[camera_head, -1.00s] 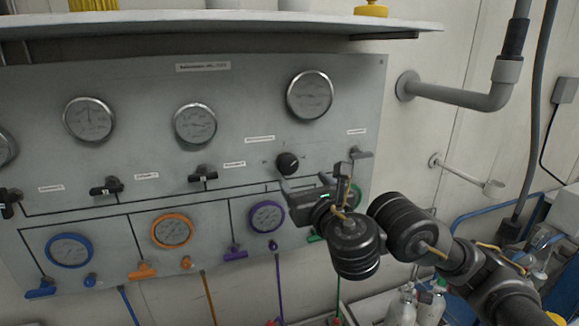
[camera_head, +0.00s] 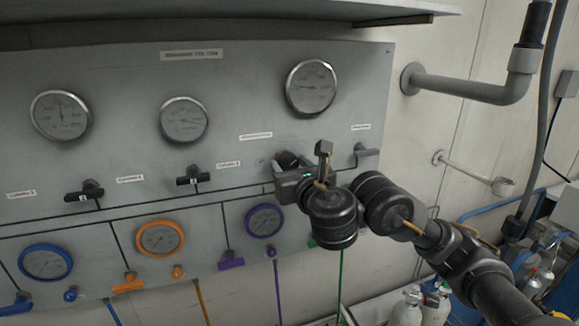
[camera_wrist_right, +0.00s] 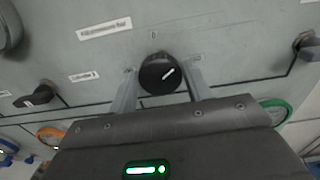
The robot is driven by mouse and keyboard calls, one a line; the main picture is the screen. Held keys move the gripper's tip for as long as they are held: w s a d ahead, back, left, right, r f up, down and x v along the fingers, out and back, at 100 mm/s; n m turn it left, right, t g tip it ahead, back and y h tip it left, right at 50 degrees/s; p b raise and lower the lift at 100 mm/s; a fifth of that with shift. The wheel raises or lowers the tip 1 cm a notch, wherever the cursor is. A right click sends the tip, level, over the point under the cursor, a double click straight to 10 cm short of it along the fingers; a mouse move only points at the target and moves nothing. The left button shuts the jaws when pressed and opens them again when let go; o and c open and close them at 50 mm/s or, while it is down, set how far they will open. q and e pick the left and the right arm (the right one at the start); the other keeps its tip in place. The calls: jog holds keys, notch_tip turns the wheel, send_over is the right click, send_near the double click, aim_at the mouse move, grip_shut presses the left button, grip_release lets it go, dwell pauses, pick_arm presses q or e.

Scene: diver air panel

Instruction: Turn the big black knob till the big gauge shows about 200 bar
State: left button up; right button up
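The big black knob (camera_head: 287,159) is on the grey panel below the big gauge (camera_head: 310,88). The gauge's needle is too small to read surely. My right gripper (camera_head: 285,168) is at the knob and hides its lower part. In the right wrist view the knob (camera_wrist_right: 158,76) sits between the two fingers (camera_wrist_right: 161,80), one on each side. Narrow gaps seem to show, so the fingers look open around it, not clamped. The knob's white mark points to the upper right there. My left gripper is not in view.
Smaller gauges and black valve handles line the panel (camera_head: 110,75). One black handle (camera_head: 366,152) is close to the right of my gripper. A shelf (camera_head: 230,22) juts out above. A grey pipe (camera_head: 465,90) and a small wall bracket (camera_head: 480,175) are at the right.

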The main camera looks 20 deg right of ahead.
jog(key=c, duration=0.4)
